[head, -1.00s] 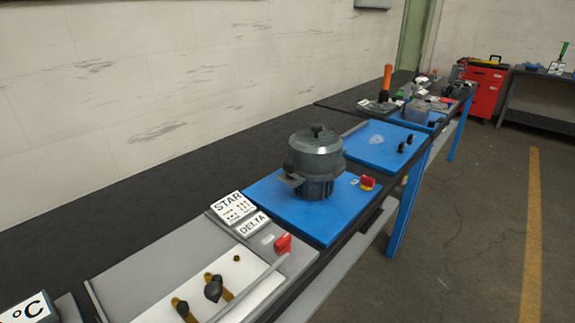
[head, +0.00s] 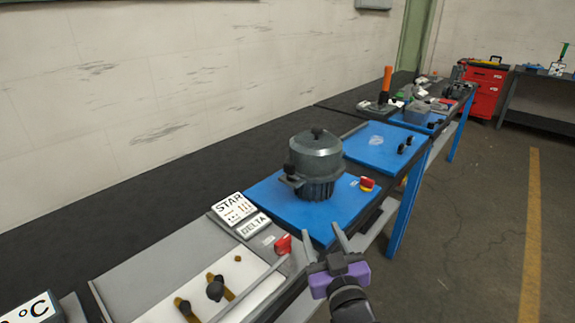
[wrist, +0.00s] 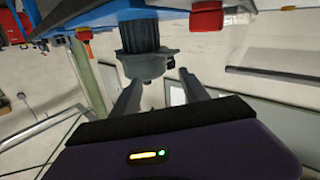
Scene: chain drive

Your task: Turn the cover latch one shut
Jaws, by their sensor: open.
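A white panel (head: 262,272) at the lower left of the head view bears two brass-coloured strips, each with a dark knob. One knob (head: 215,288) stands near the panel's middle and the other (head: 185,309) is close to the bottom edge. They look like the cover latches, but I cannot tell which is latch one. My gripper (head: 322,236) is open and empty, to the right of the panel and apart from it. In the wrist view my gripper (wrist: 162,82) shows open fingers with nothing between them; the latches do not show there.
A grey motor-like unit (head: 316,165) stands on a blue board (head: 270,200) behind my gripper, and shows inverted in the wrist view (wrist: 140,38). A red switch (head: 283,245) and a STAR/DELTA sign (head: 236,208) are close to the panel. Open floor lies to the right.

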